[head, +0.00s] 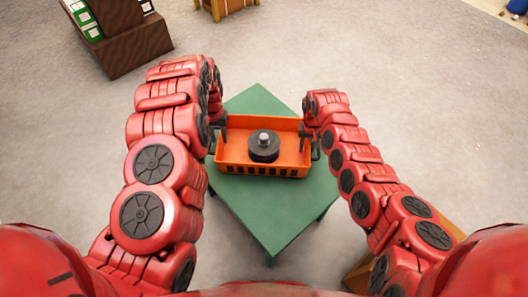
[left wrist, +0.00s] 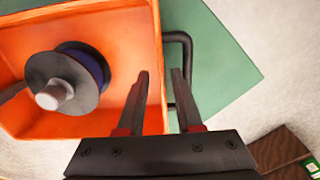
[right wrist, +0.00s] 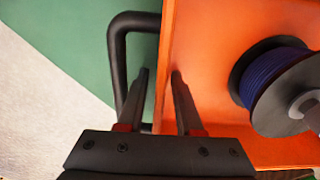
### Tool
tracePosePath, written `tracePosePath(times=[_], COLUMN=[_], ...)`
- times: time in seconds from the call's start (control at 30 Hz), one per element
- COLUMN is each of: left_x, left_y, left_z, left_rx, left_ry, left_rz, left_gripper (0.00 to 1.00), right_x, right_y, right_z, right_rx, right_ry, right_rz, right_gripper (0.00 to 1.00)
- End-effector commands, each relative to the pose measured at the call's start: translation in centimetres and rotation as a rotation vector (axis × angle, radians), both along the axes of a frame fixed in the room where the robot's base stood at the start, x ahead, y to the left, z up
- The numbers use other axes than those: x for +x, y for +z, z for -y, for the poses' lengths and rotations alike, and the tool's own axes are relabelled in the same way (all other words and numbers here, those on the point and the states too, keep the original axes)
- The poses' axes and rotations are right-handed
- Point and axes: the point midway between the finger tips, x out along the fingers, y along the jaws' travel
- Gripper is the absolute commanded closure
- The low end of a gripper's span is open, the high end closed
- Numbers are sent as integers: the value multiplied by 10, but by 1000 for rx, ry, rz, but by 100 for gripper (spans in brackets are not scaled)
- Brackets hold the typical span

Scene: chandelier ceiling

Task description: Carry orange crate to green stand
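The orange crate (head: 228,157) is over the middle of the green stand (head: 270,215) in the head view and appears to rest on its top. A dark spool with a grey hub (head: 264,146) sits inside the crate. My left gripper (head: 217,122) is at the crate's left end. In the left wrist view its fingers (left wrist: 160,78) are apart, near the end wall and the black handle (left wrist: 187,60). My right gripper (head: 309,130) is at the right end. In the right wrist view its fingers (right wrist: 161,75) are apart, near the wall and the other handle (right wrist: 118,50).
A brown shelf with green binders (head: 130,40) stands at the upper left. A wooden piece of furniture (head: 222,6) is at the top edge. Another wooden piece (head: 362,275) is partly hidden behind my right arm. The grey floor around the stand is mostly clear.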

Motion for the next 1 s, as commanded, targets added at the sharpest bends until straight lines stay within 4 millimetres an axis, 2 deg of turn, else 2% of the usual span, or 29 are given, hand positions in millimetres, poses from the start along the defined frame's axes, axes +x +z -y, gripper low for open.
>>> tracePosePath(times=[0.03, 0.1, 0.2, 0.4, 0.63, 0.77, 1.0], left_x=[3, 1, 3, 1, 1, 0, 0], left_y=[14, 28, 39, 53, 56, 56, 56], left_z=[0, 0, 2, 0, 0, 0, 0], left_rx=[-2, -2, 0, 1, 1, 1, 1], left_ry=[0, 0, -2, 0, 0, 0, 0], left_rz=[6, 3, 6, 2, 2, 1, 1], left_gripper=[65, 65, 65, 65, 65, 65, 65], right_x=[0, 0, 0, 0, 0, 2, 1], right_y=[0, 0, 0, 0, 7, 24, 73], right_z=[0, 0, 0, 0, 0, 0, -1], right_rx=[0, 0, 0, 0, 0, 2, 2], right_ry=[0, 0, 0, 0, 1, -1, -1], right_rz=[0, 0, 0, 0, 0, 5, 4], right_gripper=[65, 65, 65, 65, 65, 65, 65])
